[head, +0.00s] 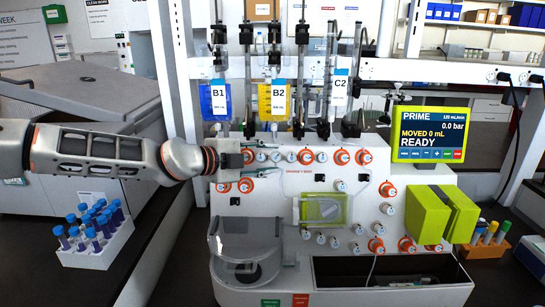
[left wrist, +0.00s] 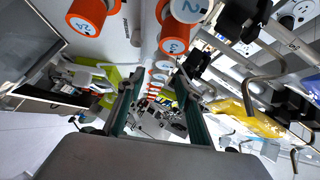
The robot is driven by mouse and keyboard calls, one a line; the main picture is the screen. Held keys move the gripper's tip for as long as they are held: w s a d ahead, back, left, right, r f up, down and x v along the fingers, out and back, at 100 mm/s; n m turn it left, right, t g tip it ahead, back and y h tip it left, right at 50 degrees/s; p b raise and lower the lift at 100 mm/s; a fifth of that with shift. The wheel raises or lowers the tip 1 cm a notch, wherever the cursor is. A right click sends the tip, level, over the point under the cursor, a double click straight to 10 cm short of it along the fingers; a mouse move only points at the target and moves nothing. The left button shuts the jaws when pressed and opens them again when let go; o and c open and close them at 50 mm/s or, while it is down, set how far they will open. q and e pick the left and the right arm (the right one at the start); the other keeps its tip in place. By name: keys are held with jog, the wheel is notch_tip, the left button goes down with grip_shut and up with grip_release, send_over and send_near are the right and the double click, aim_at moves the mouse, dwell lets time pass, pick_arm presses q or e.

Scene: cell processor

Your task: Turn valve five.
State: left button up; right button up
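The cell processor's white front panel (head: 300,187) carries rows of valve knobs, some with orange collars. The numbers are too small in the head view to single out valve five. My left gripper (head: 236,160) is at the left end of the upper row, by an orange-collared valve (head: 248,157), partly covering the panel there. In the left wrist view its two fingers (left wrist: 159,80) are apart with nothing clearly held. Valve 3 (left wrist: 173,40), valve 2 (left wrist: 188,8) and valve 14 (left wrist: 86,17) are close there. More valves recede beyond the fingertips. My right gripper is not in view.
Bags B1 (head: 218,104), B2 (head: 273,104) and C2 (head: 340,92) hang above the panel. A screen (head: 430,134) reads PRIME, READY. A tube rack (head: 97,243) stands at left, a green block (head: 440,213) at right. A clear cover (head: 245,245) projects below.

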pick_arm(q)
jog(key=shift+x, duration=0.9)
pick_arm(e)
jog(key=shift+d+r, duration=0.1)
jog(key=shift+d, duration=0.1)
